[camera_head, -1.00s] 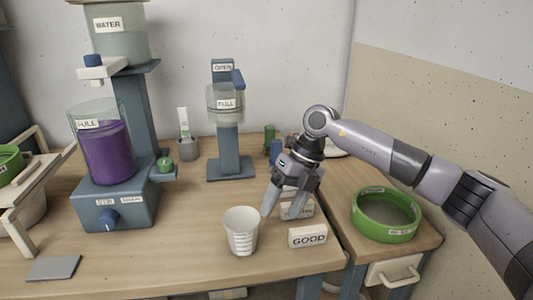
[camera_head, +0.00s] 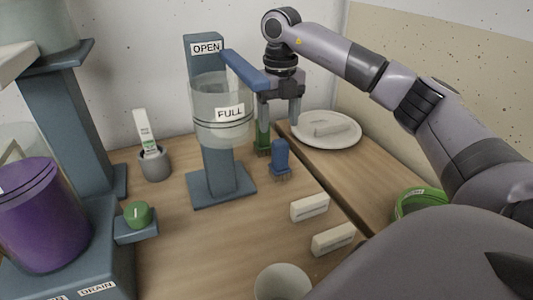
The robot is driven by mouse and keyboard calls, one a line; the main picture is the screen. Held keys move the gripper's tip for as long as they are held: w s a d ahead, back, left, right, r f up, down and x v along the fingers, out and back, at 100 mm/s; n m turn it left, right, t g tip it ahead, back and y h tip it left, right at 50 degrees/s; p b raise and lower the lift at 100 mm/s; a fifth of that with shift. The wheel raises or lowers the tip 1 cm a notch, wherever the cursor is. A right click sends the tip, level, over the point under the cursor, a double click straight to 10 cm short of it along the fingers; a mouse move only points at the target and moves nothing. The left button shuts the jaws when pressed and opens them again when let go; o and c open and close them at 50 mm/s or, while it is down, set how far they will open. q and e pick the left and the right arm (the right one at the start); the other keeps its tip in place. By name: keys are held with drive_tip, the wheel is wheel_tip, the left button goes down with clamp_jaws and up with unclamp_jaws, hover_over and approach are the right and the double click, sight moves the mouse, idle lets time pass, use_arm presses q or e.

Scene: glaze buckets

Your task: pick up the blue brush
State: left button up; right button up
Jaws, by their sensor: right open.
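The blue brush (camera_head: 281,158) stands upright on the wooden table, bristles down, right of the middle in the head view. A green brush (camera_head: 263,140) stands close behind it to the left. My right gripper (camera_head: 280,122) is open and points down above and behind the blue brush, near the green brush's top. Nothing shows between its fingers, and it appears apart from the blue brush. My left gripper is out of view.
A stand with a clear "FULL" vessel (camera_head: 223,120) and a blue lever (camera_head: 245,68) is just left of my gripper. A white plate (camera_head: 345,130) lies to the right. Two pale blocks (camera_head: 310,207) and a cup (camera_head: 283,283) are in front.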

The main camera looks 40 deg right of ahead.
sight(281, 141)
drive_tip(key=f, duration=0.4)
drive_tip(key=s+f, duration=0.1)
drive_tip(key=f, duration=0.2)
drive_tip(key=shift+b, duration=0.3)
drive_tip(key=shift+w, duration=0.1)
clamp_jaws()
drive_tip(key=shift+r+p, duration=0.5)
drive_tip(key=shift+r, duration=4.55)
